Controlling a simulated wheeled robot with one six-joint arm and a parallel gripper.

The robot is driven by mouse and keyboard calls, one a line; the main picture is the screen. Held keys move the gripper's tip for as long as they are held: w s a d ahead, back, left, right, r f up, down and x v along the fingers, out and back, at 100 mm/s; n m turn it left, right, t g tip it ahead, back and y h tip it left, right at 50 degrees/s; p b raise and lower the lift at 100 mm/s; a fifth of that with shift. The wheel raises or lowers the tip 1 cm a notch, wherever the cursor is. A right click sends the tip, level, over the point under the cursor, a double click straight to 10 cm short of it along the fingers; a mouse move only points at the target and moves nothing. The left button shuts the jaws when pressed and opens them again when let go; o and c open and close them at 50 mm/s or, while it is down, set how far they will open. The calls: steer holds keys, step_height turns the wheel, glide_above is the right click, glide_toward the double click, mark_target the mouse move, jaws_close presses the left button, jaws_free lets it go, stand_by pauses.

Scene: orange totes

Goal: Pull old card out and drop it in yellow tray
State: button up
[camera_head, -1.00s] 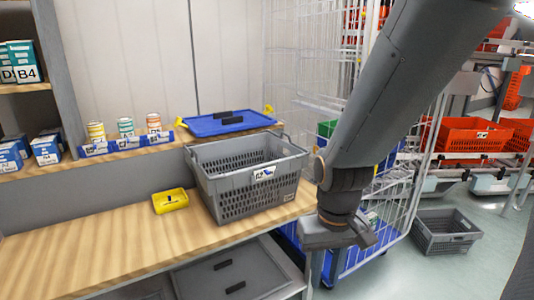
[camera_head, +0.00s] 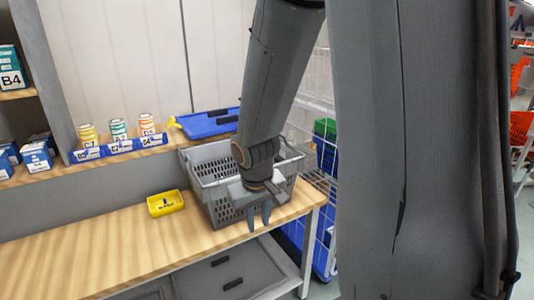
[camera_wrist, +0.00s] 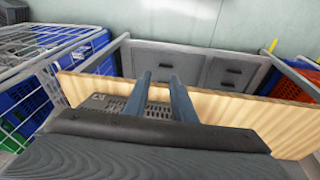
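The grey crate (camera_head: 205,165) stands on the wooden bench, partly hidden by my arm. My gripper (camera_head: 259,222) hangs at the crate's front right, pointing down, with its two fingers apart and nothing visible between them. The wrist view also shows the spread fingers (camera_wrist: 159,77) with the crate (camera_wrist: 130,103) behind them. The card on the crate's front is hidden behind my gripper in the head view, and I cannot make it out in the wrist view. The small yellow tray (camera_head: 165,203) sits on the bench left of the crate, with a dark mark on its front.
A blue lid (camera_head: 208,123) lies on the shelf behind the crate. Several cans stand behind a blue label strip (camera_head: 120,146) at left. A wire cage trolley (camera_head: 312,205) stands right of the bench. The bench (camera_head: 90,245) is clear left of the tray.

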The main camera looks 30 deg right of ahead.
steer(key=shift+w+d+r+t+y+p, duration=0.7)
steer(key=shift+w+d+r+t+p, duration=1.6)
steer(key=shift+w+d+r+p, duration=2.65)
steer(key=b+x, duration=0.3)
steer(key=x, duration=0.6)
steer(key=shift+w+d+f+n, duration=0.2)
steer(key=shift+d+n, duration=0.05)
steer(key=shift+n, duration=0.15)
jaws_close()
steer(key=shift+r, duration=0.15)
steer(key=shift+s+r+p, duration=0.2)
steer(key=shift+r+p, duration=1.25)
steer(key=shift+p, duration=0.35)
steer(key=shift+s+r+p, duration=0.15)
steer(key=shift+r+p, duration=1.3)
steer(key=shift+p, duration=0.3)
steer(key=shift+f, duration=0.1)
